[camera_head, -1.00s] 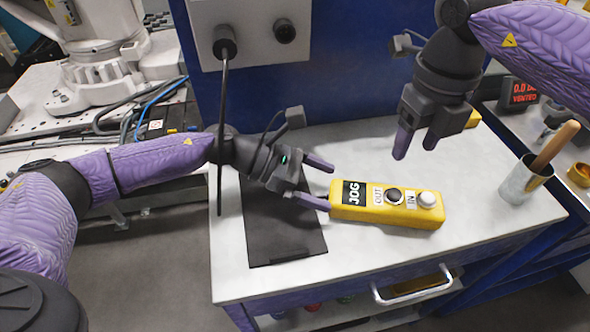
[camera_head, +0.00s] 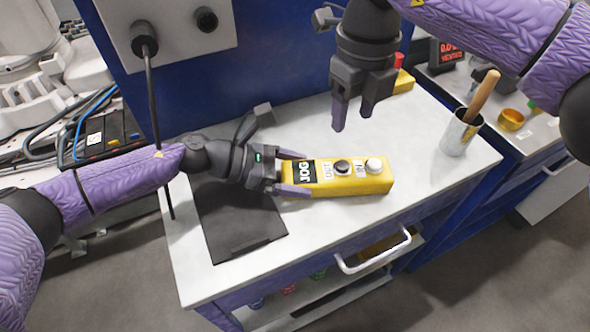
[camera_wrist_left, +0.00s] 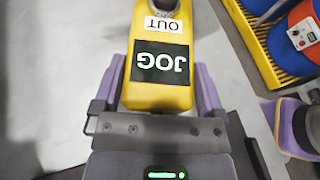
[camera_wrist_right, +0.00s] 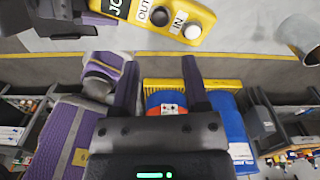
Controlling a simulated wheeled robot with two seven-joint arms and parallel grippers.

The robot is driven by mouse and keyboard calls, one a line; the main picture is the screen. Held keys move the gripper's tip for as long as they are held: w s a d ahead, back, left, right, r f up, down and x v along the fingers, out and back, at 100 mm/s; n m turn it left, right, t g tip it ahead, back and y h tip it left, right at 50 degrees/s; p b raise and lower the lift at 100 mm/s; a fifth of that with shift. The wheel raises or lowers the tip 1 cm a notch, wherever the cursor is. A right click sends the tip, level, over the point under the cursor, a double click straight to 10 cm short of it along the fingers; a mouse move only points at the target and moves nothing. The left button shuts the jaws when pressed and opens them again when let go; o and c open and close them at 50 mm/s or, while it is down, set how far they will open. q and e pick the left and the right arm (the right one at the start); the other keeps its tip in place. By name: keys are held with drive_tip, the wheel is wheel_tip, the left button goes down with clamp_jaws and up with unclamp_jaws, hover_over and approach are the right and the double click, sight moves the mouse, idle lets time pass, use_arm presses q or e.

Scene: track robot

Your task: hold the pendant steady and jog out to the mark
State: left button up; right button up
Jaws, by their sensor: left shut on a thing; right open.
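The yellow pendant (camera_head: 345,184) lies on the white bench top, its JOG label to the left, with a black OUT button (camera_head: 342,166) and a white IN button (camera_head: 374,165). My left gripper (camera_head: 287,178) is shut on the pendant's JOG end, one finger along each side; the left wrist view shows the same grip on the pendant (camera_wrist_left: 160,95). My right gripper (camera_head: 352,118) is open and empty, pointing down above and behind the buttons. In the right wrist view the buttons lie beyond its fingertips. I cannot make out a mark.
A dark mat (camera_head: 240,225) lies left of the pendant. A metal cup (camera_head: 461,132) with a wooden handle stands at the bench's right. A black rod hangs from the grey panel (camera_head: 170,22). A drawer handle (camera_head: 375,255) juts from the bench front.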

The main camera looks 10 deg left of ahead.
clamp_jaws()
idle(1.6)
drive_tip(key=n+t+y, duration=0.2)
drive_tip(key=n, duration=0.1)
drive_tip(key=n+t+y, duration=0.2)
drive_tip(key=n, duration=0.1)
drive_tip(key=r+n+t+y, duration=0.1)
drive_tip(key=n+t+y, duration=0.1)
drive_tip(key=n, duration=0.1)
drive_tip(key=shift+s+d+r+n+y, duration=0.1)
drive_tip(key=shift+s+d+n+y, duration=0.1)
drive_tip(key=shift+d+n+y, duration=0.2)
